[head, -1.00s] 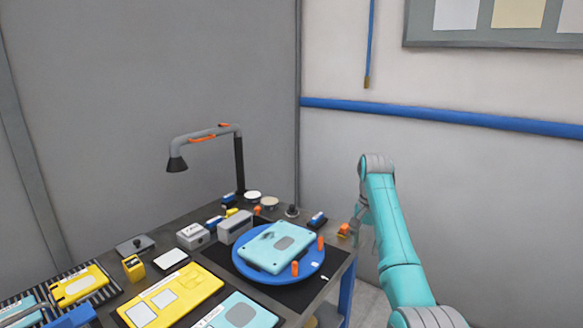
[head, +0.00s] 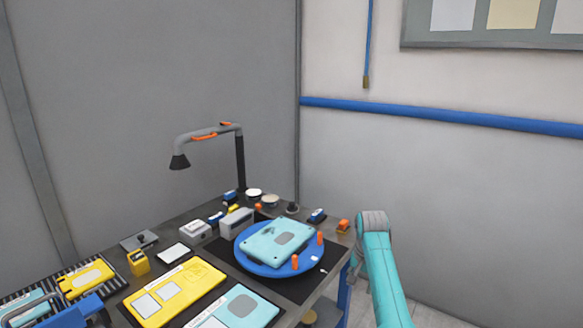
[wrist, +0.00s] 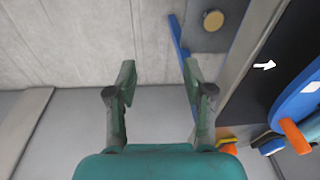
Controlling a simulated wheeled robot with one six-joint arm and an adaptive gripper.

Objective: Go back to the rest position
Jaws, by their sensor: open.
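My gripper (wrist: 158,85) is open and empty in the wrist view, with its two green fingers apart and bare floor between and beyond them. It hangs beside the right edge of the workbench. In the head view my teal arm stands to the right of the bench, and the gripper itself is hidden there. A light-blue case (head: 277,243) lies on a blue round turntable (head: 250,265) at the bench's right end.
Orange pegs (head: 295,262) stand on the turntable, and one shows in the wrist view (wrist: 291,135). Yellow (head: 185,285) and light-blue panels (head: 238,308) lie at the front. A lamp (head: 239,165) rises at the back. The floor right of the bench is clear.

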